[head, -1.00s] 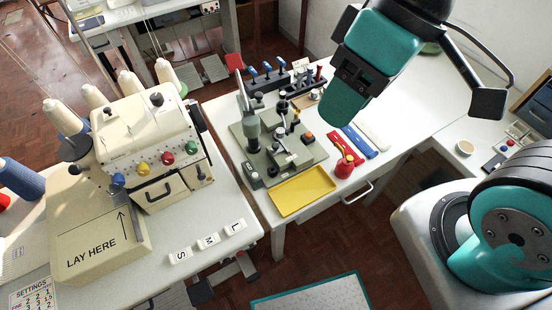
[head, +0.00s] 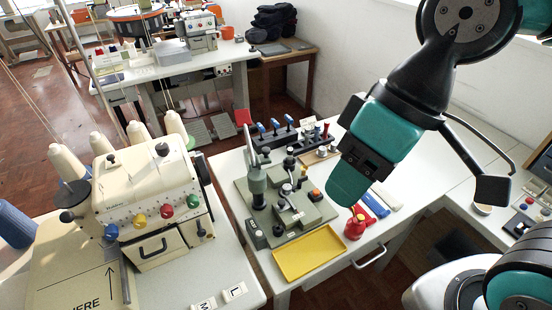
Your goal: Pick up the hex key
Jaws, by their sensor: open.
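I cannot pick out the hex key for certain. Several blue-handled tools (head: 276,126) stand upright in a dark rack (head: 272,139) at the back of the middle table, and the hex key may be among them. A red-handled tool (head: 326,131) stands at the rack's right end. My gripper (head: 349,183) hangs over the right part of this table, to the right of the rack and above the table top. It is open, and nothing shows held in it. It hides part of the table behind it.
A green-grey buttonhole fixture (head: 292,228) fills the left of the middle table (head: 231,170), with a yellow tray (head: 309,254) in front. A cream sewing machine (head: 150,205) stands left.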

